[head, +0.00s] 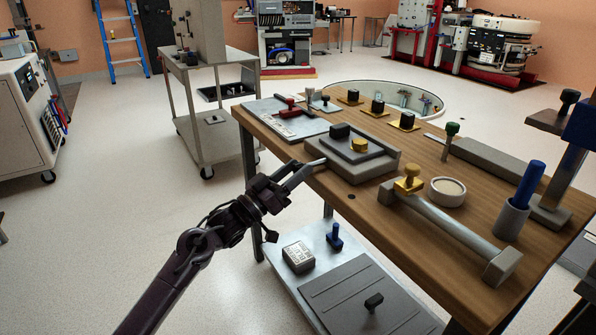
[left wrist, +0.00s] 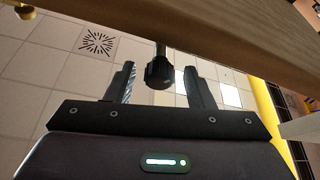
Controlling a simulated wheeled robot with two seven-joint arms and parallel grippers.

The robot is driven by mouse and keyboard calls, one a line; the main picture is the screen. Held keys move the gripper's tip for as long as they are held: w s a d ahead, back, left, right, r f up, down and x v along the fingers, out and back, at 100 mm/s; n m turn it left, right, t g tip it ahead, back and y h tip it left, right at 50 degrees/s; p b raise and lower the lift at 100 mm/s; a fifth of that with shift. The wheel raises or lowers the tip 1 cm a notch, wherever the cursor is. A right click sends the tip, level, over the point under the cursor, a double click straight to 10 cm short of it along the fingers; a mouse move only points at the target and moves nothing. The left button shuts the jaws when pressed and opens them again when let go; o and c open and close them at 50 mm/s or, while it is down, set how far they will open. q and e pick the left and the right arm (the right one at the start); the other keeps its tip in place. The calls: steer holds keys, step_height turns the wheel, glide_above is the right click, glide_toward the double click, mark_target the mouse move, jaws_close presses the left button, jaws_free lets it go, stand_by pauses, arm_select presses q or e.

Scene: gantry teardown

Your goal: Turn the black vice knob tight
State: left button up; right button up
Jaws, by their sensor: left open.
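A black knob (left wrist: 159,72) on a dark shaft shows in the left wrist view, below the wooden table edge. It sits between the two fingers of my left gripper (left wrist: 158,88), which are open, with a visible gap on each side. In the head view my left gripper (head: 306,170) is at the left edge of the wooden table (head: 385,222), beside a grey block fixture (head: 350,172). I cannot make out the knob between the fingers there. The fixture has a black knob (head: 340,130) and a gold knob (head: 359,145) on top. My right gripper is not in view.
Several black knobs on yellow plates (head: 377,106) stand at the back of the table. A grey bar with a gold knob (head: 408,180), a white round dish (head: 446,190) and a blue-handled tool (head: 530,183) are to the right. A lower shelf (head: 318,275) lies below.

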arm_select(q)
steer(key=shift+w+d+r, duration=0.2)
steer(key=shift+w+d, duration=0.2)
steer(key=shift+d, duration=0.05)
steer(key=c, duration=1)
